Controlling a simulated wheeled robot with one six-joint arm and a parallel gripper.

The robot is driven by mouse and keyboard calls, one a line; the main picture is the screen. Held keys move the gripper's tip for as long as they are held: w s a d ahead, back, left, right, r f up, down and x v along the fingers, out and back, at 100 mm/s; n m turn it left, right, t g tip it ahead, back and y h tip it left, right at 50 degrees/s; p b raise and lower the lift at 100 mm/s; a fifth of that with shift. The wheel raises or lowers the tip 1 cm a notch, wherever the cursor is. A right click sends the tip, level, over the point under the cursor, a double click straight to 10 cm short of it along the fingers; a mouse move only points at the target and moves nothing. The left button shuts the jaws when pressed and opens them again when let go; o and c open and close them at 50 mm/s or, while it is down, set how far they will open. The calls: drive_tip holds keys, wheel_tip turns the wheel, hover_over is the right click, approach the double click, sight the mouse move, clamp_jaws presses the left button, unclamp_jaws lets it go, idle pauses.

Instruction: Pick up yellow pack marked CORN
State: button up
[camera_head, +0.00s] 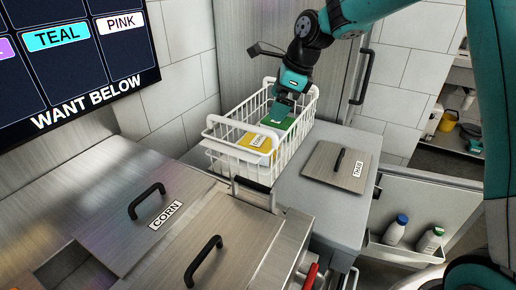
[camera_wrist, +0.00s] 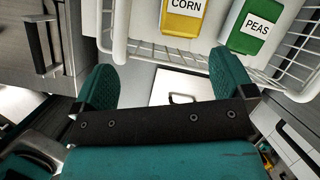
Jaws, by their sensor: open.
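The yellow pack marked CORN (camera_head: 254,146) lies in a white wire basket (camera_head: 226,154), in its near left part. In the wrist view the yellow pack (camera_wrist: 182,24) is at the top edge, partly cut off, with its CORN label readable. A green pack (camera_head: 283,123) lies beside it; in the wrist view the green pack (camera_wrist: 248,35) reads PEAS. My gripper (camera_head: 284,103) is over the far part of the basket, above the green pack. In the wrist view my gripper (camera_wrist: 166,80) has its two teal fingers wide apart, with nothing between them.
The basket's wire rim surrounds the packs. A metal counter with a lid labelled CORN (camera_head: 118,220) is at front left. A grey lid (camera_head: 325,168) with a black handle lies right of the basket. A screen (camera_head: 75,50) hangs upper left. Bottles (camera_head: 396,229) stand in a door shelf at right.

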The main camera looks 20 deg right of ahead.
drive_tip(key=w+d+f+m, duration=0.1)
drive_tip(key=w+d+m, duration=0.1)
drive_tip(key=w+m, duration=0.1)
drive_tip(key=p, duration=0.1)
approach(259, 141)
drive_tip(key=shift+m, duration=0.4)
drive_tip(key=x, duration=0.5)
drive_tip(key=shift+s+f, duration=0.2)
drive_tip(key=p+x, duration=0.1)
drive_tip(key=x, duration=0.4)
drive_tip(key=shift+w+p, duration=0.2)
drive_tip(key=shift+p, duration=0.15)
drive_tip(key=shift+f, duration=0.2)
drive_tip(key=shift+f, duration=0.2)
drive_tip(key=shift+c, duration=0.2)
